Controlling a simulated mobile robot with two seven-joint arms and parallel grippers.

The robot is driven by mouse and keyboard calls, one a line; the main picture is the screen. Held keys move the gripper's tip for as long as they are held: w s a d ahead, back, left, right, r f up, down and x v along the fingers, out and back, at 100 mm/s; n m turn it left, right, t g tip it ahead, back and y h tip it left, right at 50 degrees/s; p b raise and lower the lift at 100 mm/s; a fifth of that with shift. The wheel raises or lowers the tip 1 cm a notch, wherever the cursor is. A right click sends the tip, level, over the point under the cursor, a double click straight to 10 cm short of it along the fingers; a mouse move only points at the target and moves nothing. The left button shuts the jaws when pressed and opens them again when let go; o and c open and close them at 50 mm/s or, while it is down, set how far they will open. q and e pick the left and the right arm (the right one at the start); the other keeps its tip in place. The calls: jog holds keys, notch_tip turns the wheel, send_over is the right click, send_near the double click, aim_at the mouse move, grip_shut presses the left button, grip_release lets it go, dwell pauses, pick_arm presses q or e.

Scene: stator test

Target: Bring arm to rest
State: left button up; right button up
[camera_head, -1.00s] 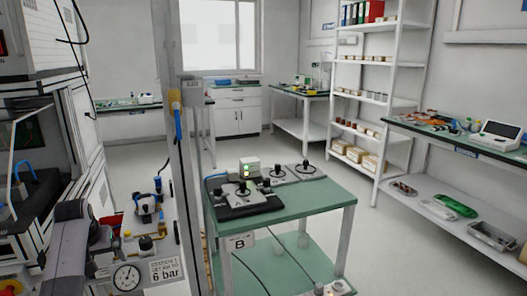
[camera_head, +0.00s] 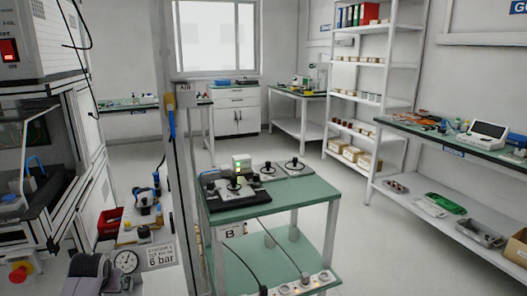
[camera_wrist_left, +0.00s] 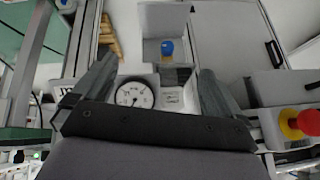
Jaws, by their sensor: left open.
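Part of my left arm (camera_head: 92,270) shows at the lower left of the head view, beside the pressure gauge; I cannot make out its fingertips there. In the left wrist view my left gripper (camera_wrist_left: 155,88) has its two dark fingers spread wide with nothing held between them. The round white gauge (camera_wrist_left: 135,93) appears between the fingers, beyond them. My right arm and gripper are in no view.
A red emergency knob (camera_wrist_left: 309,122) on a yellow base is right of the fingers in the wrist view. A grey upright post (camera_head: 180,180) stands between the left machine (camera_head: 75,130) and the green-topped table (camera_head: 300,192). The floor right of the table is clear.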

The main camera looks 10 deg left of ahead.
pick_arm(q)
jog(key=s+d+f+m+t+h+p, duration=0.2)
jog(key=s+d+m+h, duration=0.1)
jog(key=s+d, duration=0.9)
jog(key=s+d+f+m+t+h+p, duration=0.1)
jog(key=s+d+m+t+h+p, duration=0.2)
jog(key=s+d, duration=0.9)
jog(key=d, duration=0.3)
jog(key=shift+s+d+f, duration=0.15)
jog(key=shift+s+f, duration=0.05)
jog(key=shift+f, duration=0.15)
